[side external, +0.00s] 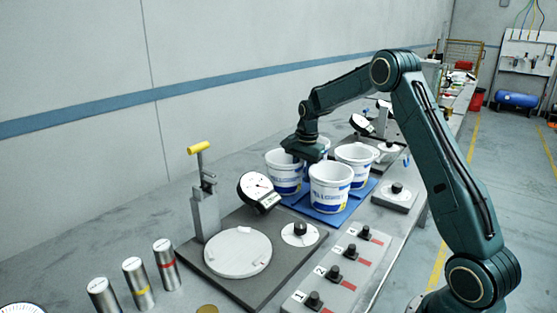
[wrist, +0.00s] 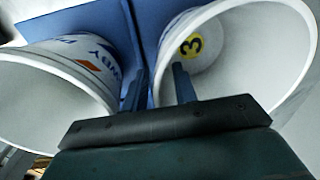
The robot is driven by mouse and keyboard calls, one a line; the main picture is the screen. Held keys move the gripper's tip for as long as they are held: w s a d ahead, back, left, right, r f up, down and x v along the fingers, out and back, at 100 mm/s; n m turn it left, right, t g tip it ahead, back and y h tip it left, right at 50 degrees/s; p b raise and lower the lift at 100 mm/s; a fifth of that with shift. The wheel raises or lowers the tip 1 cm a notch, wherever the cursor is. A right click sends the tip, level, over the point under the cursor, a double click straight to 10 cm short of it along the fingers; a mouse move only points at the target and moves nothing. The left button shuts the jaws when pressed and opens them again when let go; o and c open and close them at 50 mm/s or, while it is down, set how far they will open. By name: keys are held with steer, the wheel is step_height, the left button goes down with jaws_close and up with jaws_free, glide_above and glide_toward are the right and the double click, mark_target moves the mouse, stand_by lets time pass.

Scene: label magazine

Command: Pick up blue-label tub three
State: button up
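Several white tubs with blue labels stand on a blue mat (side external: 312,213) in the side view, among them a left tub (side external: 283,173), a front tub (side external: 331,190) and a right tub (side external: 357,156). My gripper (side external: 303,156) is low over the left and back tubs and partly hides the back one. In the wrist view a tub (wrist: 235,60) shows a yellow disc marked 3 on its inside bottom. My gripper (wrist: 158,88) is open there, one finger over the tub's mouth, the other in the gap outside its near wall. I see no contact.
Another tub (wrist: 50,95) stands close on the left in the wrist view. In the side view, a dial gauge (side external: 259,192), a toggle clamp (side external: 205,205), metal cylinders (side external: 136,280) and a numbered switch panel (side external: 340,270) surround the mat.

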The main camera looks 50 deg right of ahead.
jaws_close()
steer(key=shift+r, duration=5.05)
steer(key=s+a+r+n, duration=0.2)
steer(key=a+r+n, duration=0.2)
steer(key=a+n, duration=0.4)
steer(key=s+a+r+n+g+y, duration=0.1)
steer(key=a+r+n, duration=0.3)
steer(key=a+n, duration=0.4)
steer(key=shift+s+a+n, duration=0.35)
steer(key=shift+s+n, duration=0.25)
steer(key=shift+s, duration=0.25)
